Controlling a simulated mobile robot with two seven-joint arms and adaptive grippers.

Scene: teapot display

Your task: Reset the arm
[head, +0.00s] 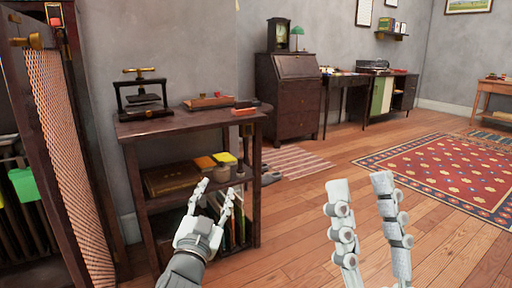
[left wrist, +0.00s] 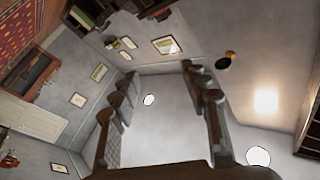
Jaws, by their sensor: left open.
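My left gripper (head: 217,188) is in front of the dark wooden shelf table in the head view, with its two fingers apart and nothing between them. No teapot can be made out.
The shelf table (head: 190,122) holds a small press (head: 145,95) and a tray (head: 210,102). A cabinet door (head: 65,140) stands open at the left. A bureau (head: 290,95) is at the back. Open floor and a red rug (head: 445,170) lie to the right.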

